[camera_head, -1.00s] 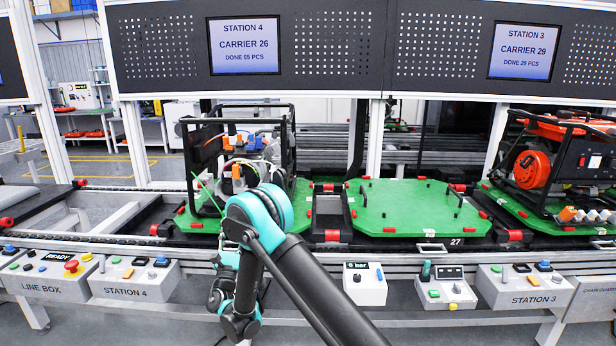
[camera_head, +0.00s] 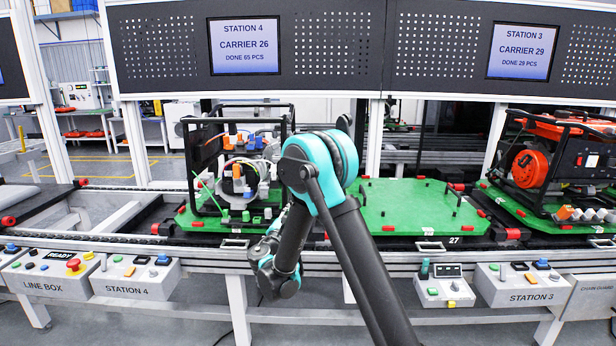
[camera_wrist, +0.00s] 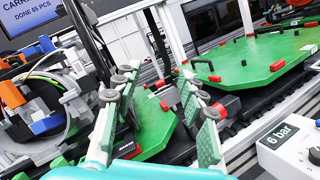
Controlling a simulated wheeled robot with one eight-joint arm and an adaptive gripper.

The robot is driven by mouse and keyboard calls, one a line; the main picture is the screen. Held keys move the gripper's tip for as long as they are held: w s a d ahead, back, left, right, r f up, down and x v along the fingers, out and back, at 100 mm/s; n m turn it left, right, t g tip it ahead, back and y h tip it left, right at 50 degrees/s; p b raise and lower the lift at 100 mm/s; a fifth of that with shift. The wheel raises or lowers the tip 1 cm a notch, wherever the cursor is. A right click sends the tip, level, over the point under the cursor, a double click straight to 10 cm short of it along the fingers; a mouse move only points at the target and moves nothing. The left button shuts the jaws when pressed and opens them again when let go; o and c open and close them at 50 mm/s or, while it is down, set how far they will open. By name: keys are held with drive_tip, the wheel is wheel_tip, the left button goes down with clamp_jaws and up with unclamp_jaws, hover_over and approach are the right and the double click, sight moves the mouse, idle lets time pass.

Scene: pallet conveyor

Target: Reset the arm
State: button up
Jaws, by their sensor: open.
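My gripper (camera_wrist: 160,105) shows in the wrist view with its two green-padded fingers spread apart and nothing between them. In the head view my arm bends at a teal elbow in front of the conveyor, and the gripper itself is hidden behind my own links. The gripper points toward the line, with a green carrier plate beyond and below its fingers in the wrist view. I cannot tell its exact distance from the plate.
A framed generator (camera_head: 240,165) with wiring stands on the left carrier. An empty green carrier (camera_head: 410,205) marked 27 is to its right. An orange generator (camera_head: 535,165) stands farther right. The Station 4 box (camera_head: 135,278), Station 3 box (camera_head: 525,285) and a 6 bar unit (camera_wrist: 290,145) line the front.

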drive_tip(key=s+d+f+m+g, duration=0.3)
drive_tip(key=s+d+m+g, duration=0.3)
drive_tip(key=d, duration=0.6)
drive_tip(key=s+d+f+m+g, duration=0.2)
drive_tip(key=s+d+m+g, duration=0.2)
drive_tip(key=s+d+m, duration=0.6)
drive_tip(key=s+f+m+g+y, duration=0.2)
drive_tip(key=s+f+m+y, duration=0.2)
drive_tip(key=s, duration=0.7)
drive_tip(key=s+f+m+g+y, duration=0.2)
drive_tip(key=s+f+m+y, duration=0.2)
drive_tip(key=s, duration=0.6)
drive_tip(key=shift+s+d+f+y, duration=0.25)
drive_tip(key=shift+s+f+y, duration=0.05)
drive_tip(key=shift+s, duration=0.05)
